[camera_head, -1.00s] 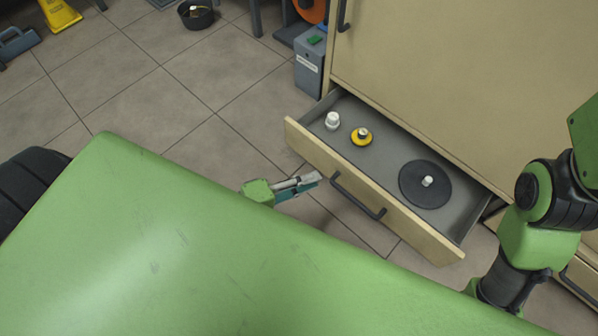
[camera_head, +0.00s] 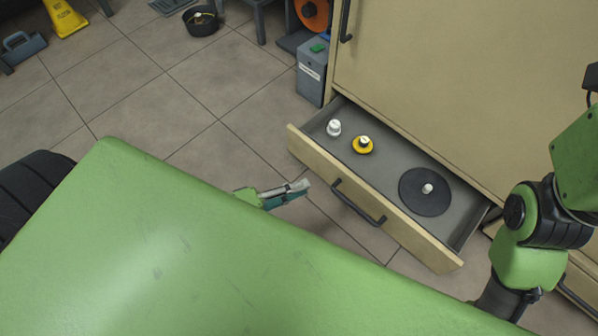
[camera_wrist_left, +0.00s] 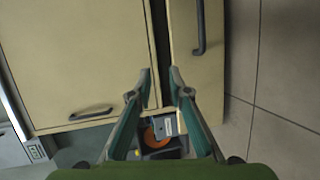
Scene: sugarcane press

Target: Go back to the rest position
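My left gripper (camera_head: 304,186) shows past the edge of my green body in the head view, just left of the open drawer's front and apart from it. In the left wrist view the gripper (camera_wrist_left: 162,76) has its two fingers spread, with nothing between them. My right arm (camera_head: 530,240) is bent at the right edge of the head view; its gripper is out of the picture.
The beige cabinet (camera_head: 440,70) has an open drawer (camera_head: 375,222) holding a white knob (camera_head: 334,128), a yellow-based weight (camera_head: 362,146) and a black disc (camera_head: 424,200). A grey box (camera_head: 311,78) stands beside the cabinet. The tiled floor at left centre is clear.

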